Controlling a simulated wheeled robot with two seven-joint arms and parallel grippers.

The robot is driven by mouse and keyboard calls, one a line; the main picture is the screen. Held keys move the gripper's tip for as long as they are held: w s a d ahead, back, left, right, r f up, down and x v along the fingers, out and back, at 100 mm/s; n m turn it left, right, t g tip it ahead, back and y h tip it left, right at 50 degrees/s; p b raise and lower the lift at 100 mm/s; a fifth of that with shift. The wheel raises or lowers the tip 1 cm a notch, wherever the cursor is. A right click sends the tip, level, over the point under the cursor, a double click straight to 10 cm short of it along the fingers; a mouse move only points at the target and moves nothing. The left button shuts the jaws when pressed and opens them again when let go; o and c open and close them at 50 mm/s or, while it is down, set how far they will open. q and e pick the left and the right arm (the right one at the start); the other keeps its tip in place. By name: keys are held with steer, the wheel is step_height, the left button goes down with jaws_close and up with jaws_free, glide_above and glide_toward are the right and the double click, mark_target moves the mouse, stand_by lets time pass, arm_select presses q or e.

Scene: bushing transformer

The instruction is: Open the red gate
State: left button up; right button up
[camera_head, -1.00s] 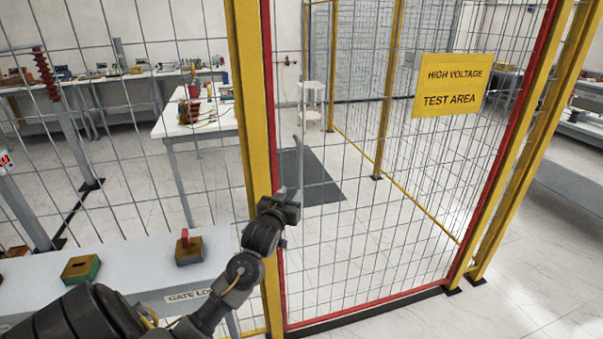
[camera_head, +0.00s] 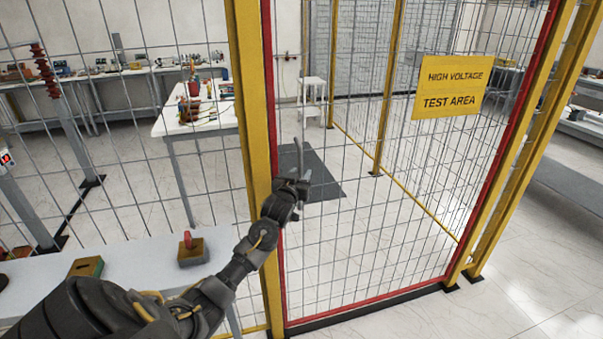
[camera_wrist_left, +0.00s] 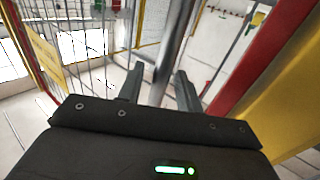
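The red gate (camera_head: 516,122) is a red frame with wire mesh and a yellow "HIGH VOLTAGE TEST AREA" sign (camera_head: 449,87). It stands closed between yellow posts. A grey vertical bar handle (camera_head: 299,153) is on its left side, near the left post. My left gripper (camera_head: 303,183) is at the lower part of this handle. In the left wrist view, the two fingers (camera_wrist_left: 158,80) are apart, with the grey handle bar (camera_wrist_left: 176,35) running between them. Gaps seem to show beside the bar, so the fingers look open around it. My right gripper is not in view.
A yellow post (camera_head: 254,110) stands just left of the handle, close to my left wrist. Wire fence panels continue to the left. The floor right of the gate is clear.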

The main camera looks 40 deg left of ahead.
arm_select(q)
steer(key=shift+w, duration=0.15)
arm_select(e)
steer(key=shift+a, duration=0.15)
arm_select(q)
jaws_close()
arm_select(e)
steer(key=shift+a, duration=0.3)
